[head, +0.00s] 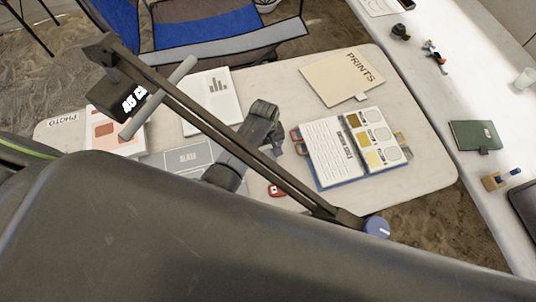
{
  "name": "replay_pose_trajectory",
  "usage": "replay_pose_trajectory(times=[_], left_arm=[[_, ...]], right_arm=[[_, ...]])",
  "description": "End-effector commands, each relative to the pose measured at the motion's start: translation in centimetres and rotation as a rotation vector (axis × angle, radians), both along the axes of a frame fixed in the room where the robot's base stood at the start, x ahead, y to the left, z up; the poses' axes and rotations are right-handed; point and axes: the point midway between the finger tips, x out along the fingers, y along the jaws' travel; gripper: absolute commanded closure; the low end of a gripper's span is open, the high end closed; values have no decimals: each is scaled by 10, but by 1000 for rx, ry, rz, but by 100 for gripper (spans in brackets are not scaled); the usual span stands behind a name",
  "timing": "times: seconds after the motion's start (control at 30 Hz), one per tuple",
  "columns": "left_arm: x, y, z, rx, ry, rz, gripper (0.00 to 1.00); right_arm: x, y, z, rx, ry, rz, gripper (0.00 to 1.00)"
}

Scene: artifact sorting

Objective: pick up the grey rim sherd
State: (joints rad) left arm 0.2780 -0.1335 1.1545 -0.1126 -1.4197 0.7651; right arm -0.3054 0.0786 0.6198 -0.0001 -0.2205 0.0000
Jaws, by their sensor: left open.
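I cannot make out a grey rim sherd in the head view; parts of the table are hidden behind the dark bar and the large dark surface in the foreground. My left gripper (275,142) is dark grey and sits over the middle of the pale table (415,165). It is open, and I see nothing held in it. It is partly covered by the long bar crossing in front of it. My right gripper is not in view.
A long dark bar (200,118) with a blue knob (377,228) crosses the view. An open book (330,150), a PRINTS folder (345,78), and a white sheet with a bar chart (210,105) lie on the table. A green book (474,135) lies on the right-hand table.

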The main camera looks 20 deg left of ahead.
Motion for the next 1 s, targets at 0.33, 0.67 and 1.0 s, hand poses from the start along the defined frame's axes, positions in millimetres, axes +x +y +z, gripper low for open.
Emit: replay_pose_trajectory(times=[0.33,0.67,1.0], left_arm=[[0,0,-27,0,0,0,21],[0,0,-27,1,-1,0,34],[0,-1,-27,1,-1,0,69]], right_arm=[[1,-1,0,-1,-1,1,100],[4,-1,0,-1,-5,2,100],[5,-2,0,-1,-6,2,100]])
